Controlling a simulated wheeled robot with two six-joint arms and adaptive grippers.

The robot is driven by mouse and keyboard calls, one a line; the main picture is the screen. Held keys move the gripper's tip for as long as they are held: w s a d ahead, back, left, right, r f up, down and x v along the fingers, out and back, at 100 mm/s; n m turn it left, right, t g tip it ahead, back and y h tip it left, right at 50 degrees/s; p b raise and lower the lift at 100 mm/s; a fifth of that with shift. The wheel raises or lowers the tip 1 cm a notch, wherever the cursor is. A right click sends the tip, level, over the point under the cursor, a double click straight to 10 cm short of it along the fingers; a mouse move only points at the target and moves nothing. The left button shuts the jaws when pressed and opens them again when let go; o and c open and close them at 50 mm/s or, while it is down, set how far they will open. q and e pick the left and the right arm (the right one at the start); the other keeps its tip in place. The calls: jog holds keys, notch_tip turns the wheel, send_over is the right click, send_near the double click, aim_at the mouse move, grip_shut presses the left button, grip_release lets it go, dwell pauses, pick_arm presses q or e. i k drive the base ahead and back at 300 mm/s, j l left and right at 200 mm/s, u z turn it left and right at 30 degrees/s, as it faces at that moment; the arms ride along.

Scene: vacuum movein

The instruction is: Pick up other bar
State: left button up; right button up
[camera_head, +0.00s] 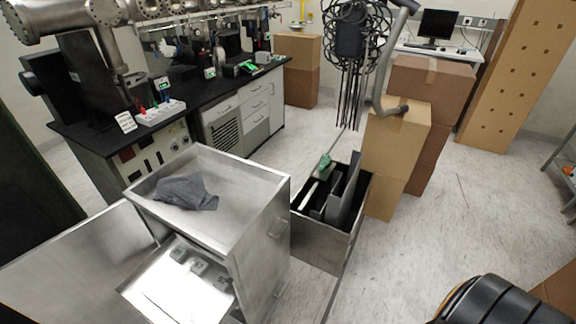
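A metal bin (321,242) stands on the floor right of the steel cart. Several long pieces stick up out of it, and I cannot tell which of them is the bar. One is a pale, thin bar (307,194) leaning at the bin's left side. Others are dark grey flat pieces (346,195) standing tilted at its right side. A green-handled tool (324,163) leans there too. The lower parts of these pieces are hidden inside the bin. Neither of my grippers can be made out in this view.
A steel cart (282,205) with a grey cloth (186,192) on top and an open lower tray (160,285) stands at front left. Cardboard boxes (397,140) stand close behind the bin. A black bench (160,110) is at left. The floor (420,235) right of the bin is clear.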

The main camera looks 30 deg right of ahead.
aim_at(247, 178)
jog(key=z, duration=0.4)
jog(key=l+u, duration=0.1)
jog(key=u, duration=0.55)
jog(key=i+l+u, duration=0.15)
jog(key=l+u, duration=0.3)
jog(key=l, duration=0.55)
jog(key=l+u, duration=0.4)
jog(key=l, duration=1.05)
